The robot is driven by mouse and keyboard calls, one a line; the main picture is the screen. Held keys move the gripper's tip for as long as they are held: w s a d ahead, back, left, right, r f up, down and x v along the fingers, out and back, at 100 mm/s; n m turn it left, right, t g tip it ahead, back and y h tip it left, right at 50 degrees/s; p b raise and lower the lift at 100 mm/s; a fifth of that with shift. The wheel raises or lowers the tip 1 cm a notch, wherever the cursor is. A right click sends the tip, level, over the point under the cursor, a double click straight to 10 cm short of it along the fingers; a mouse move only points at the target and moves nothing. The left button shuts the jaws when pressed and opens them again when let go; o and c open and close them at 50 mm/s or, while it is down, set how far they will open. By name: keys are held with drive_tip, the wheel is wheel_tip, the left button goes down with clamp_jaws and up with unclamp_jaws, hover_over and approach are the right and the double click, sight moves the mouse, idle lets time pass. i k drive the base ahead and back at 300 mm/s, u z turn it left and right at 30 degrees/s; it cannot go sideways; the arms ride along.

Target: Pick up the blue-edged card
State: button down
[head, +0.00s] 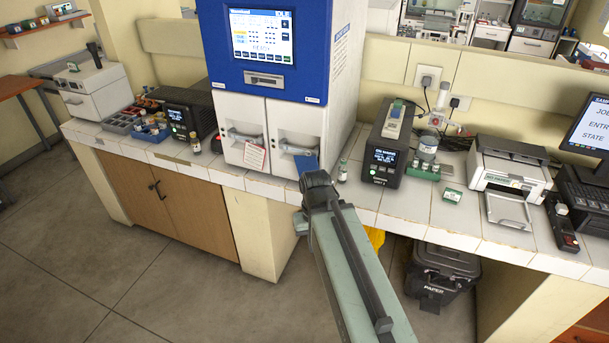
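A blue card-like piece (306,164) shows at the right door handle of the blue and white incubator (262,95), just above the end of my arm. Its lower part is hidden behind my arm, and I cannot tell whether it hangs or is held. A white card with red print (254,157) hangs at the left door handle. My gripper (316,180) is at the bench's front edge, in front of the right door. Its fingers are hidden by my arm, so its opening does not show.
A small capped vial (343,171) stands close right of my gripper, with a dark display unit (385,150) beyond. Another vial (195,143) stands left of the incubator. Front floor is clear.

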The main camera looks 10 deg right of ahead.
sight(303, 162)
drive_tip(key=z, duration=0.3)
drive_tip(key=i, duration=0.5)
drive_tip(key=u, duration=3.1)
drive_tip(key=k, duration=1.15)
drive_tip(key=z, duration=0.5)
drive_tip(key=i, duration=0.95)
drive_tip(key=u, duration=0.05)
